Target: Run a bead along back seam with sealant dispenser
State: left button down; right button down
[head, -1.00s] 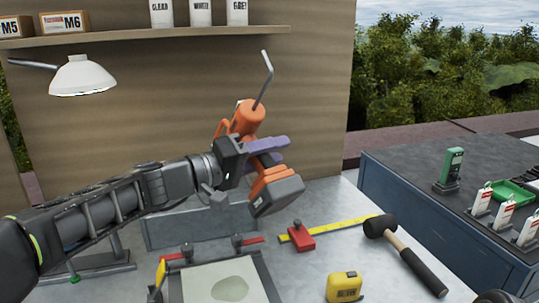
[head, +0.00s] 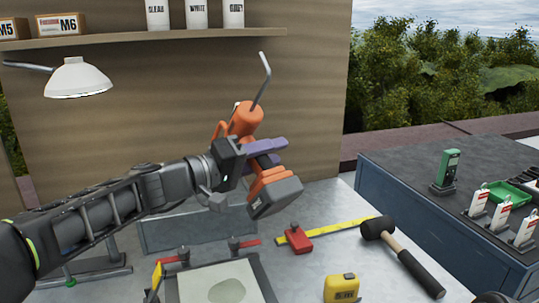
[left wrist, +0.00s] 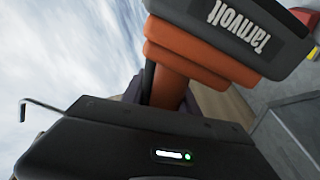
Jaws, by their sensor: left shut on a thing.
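The orange sealant dispenser (head: 245,120) is held up above the workbench, its bent grey nozzle (head: 262,78) pointing up. My left gripper (head: 262,149) is shut on it, with the dark battery block (head: 277,198) below the jaws. In the left wrist view the battery end (left wrist: 235,30) and orange handle (left wrist: 170,85) show close up, and the nozzle tip (left wrist: 28,104) shows at the left. I cannot tell which edge is the back seam; a grey box-like piece (head: 165,232) stands on the bench behind my left arm, partly hidden.
A framed panel (head: 190,290) with red-handled clamps (head: 243,244) lies at the front. A red-headed yellow rule (head: 340,230), a black mallet (head: 408,258) and a yellow tape measure (head: 342,289) lie to the right. A lamp (head: 78,78) and shelf (head: 130,40) are behind.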

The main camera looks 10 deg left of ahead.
pick_arm(q)
jog(key=shift+w+d+r+b, duration=0.1)
jog(key=shift+w+d+b, duration=0.2)
jog(key=shift+d+b, duration=0.3)
jog(key=shift+w+d+r+b, duration=0.1)
jog(key=shift+w+d+b, duration=0.15)
jog(key=shift+d+b, duration=0.3)
dwell(1.9)
jog(key=shift+d+r, duration=0.1)
jog(key=shift+r, duration=0.05)
jog(key=shift+r+p, duration=1.85)
jog(key=shift+r, duration=1.05)
